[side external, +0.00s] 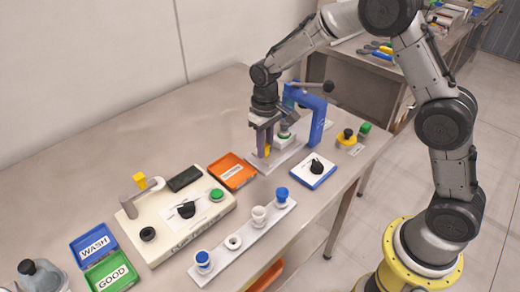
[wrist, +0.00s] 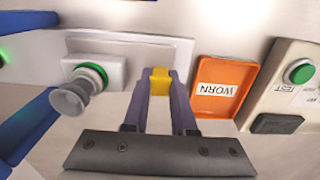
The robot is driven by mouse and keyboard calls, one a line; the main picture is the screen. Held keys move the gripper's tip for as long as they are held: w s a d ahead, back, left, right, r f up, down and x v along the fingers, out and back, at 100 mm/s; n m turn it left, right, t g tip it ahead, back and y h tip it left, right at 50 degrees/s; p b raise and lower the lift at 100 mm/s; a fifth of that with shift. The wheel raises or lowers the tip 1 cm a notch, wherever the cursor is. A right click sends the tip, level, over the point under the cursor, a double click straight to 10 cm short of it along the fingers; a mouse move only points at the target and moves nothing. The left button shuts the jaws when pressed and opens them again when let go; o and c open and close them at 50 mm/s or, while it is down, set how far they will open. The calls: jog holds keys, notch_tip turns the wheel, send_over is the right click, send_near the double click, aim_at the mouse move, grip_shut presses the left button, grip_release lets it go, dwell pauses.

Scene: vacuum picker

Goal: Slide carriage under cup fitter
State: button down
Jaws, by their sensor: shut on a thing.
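My gripper (side external: 266,152) is shut on the yellow handle (wrist: 160,80) of the carriage. In the wrist view its two purple fingers stand on either side of the handle. The white carriage block (wrist: 112,68) carries a green ring and a grey cup (wrist: 72,96). In the side view the carriage (side external: 284,142) sits on a pale rail plate (side external: 290,157), close to the blue cup fitter (side external: 318,112). The fitter is a blue arch with a dark lever (side external: 327,87). I cannot tell whether the cup is exactly under the fitter's head.
An orange WORN tray (side external: 232,170) lies left of the rail.

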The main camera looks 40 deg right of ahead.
aim_at(286, 132)
jog(key=d, duration=0.8)
jog(key=shift+d+r, duration=0.1)
jog(key=shift+d, duration=0.25)
jog(key=c, duration=0.7)
grip_release()
notch_tip(286, 132, up, 14)
jog(key=shift+f, duration=0.1)
